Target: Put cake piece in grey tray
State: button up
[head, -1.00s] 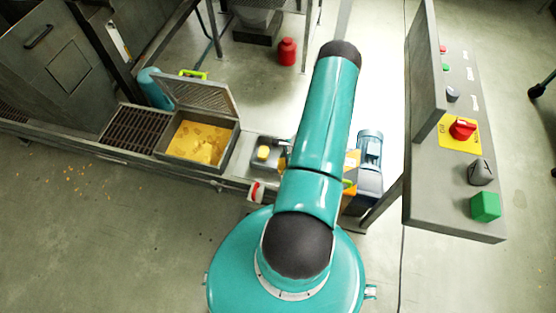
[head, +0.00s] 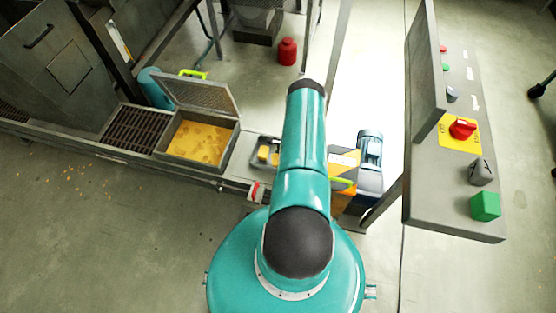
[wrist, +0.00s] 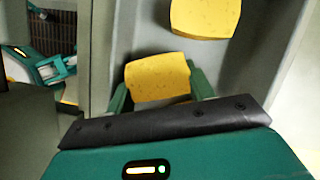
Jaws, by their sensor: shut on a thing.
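My gripper (wrist: 158,85) has its two green fingers shut on a yellow cake piece (wrist: 157,78) in the wrist view. The grey tray (wrist: 255,62) lies beyond and around the held piece there. Another yellow cake piece (wrist: 205,17) lies in the tray near the top edge of the wrist view. In the head view, the grey tray (head: 266,140) stands just left of my arm, with a yellow piece (head: 262,154) in it. My gripper is hidden behind my arm in the head view. I cannot tell whether the held piece touches the tray floor.
An open box with yellow contents (head: 200,142) and a raised mesh lid (head: 200,95) stands left of the tray. A motor (head: 369,152) is right of my arm. A control panel (head: 455,130) stands at the right. A red canister (head: 287,51) stands behind.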

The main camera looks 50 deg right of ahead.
jog(key=shift+f, duration=0.6)
